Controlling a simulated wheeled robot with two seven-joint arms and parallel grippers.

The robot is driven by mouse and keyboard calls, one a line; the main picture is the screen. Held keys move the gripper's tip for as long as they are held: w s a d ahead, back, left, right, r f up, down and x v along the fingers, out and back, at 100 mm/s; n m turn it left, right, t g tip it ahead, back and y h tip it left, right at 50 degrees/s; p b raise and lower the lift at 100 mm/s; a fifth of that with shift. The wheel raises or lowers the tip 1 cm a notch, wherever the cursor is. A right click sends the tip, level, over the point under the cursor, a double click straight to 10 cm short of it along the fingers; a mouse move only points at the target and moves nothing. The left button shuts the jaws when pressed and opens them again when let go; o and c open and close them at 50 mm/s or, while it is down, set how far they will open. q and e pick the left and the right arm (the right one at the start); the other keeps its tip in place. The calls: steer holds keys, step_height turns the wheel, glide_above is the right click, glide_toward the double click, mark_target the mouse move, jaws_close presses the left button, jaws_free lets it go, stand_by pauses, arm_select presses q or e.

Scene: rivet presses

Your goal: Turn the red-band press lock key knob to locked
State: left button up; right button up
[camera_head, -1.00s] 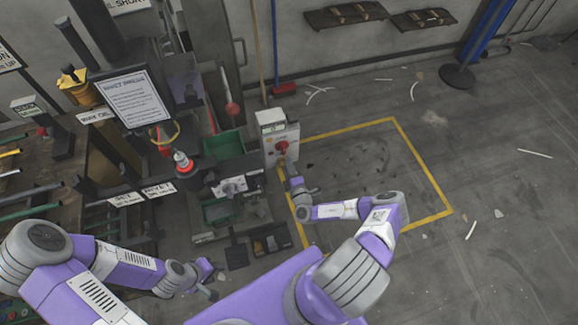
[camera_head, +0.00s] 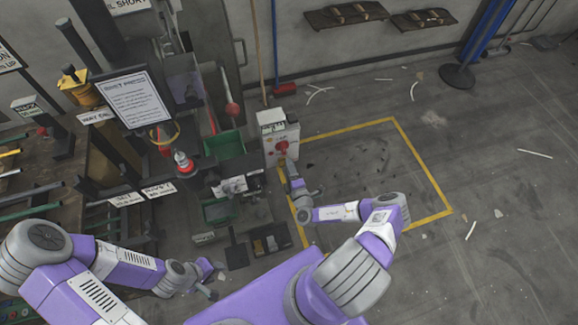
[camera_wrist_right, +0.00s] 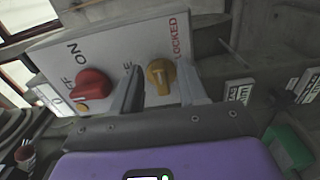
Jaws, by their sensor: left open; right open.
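The control box (camera_head: 279,136) stands at the right side of the press, with a red knob (camera_head: 282,146) on its face. In the right wrist view the white panel (camera_wrist_right: 120,50) bears a red knob (camera_wrist_right: 91,88) by ON and OFF, and a yellow lock key knob (camera_wrist_right: 161,76) beside the word LOCKED. The knob's raised bar looks roughly up-and-down in that view. The label on its other side is mostly hidden by a finger. My right gripper (camera_wrist_right: 157,68) is open, one finger on each side of the yellow knob; contact is unclear. My left gripper (camera_head: 214,281) is open and empty, low and away from the box.
A notice board (camera_head: 132,97) and a red-and-white column (camera_head: 183,163) stand left of the box. Green bins (camera_head: 224,145) sit close by. A yellow floor outline (camera_head: 421,166) encloses mostly clear floor at the right.

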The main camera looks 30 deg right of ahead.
steer(key=p+v, duration=0.1)
steer(key=v, duration=0.5)
steer(key=shift+s, duration=0.35)
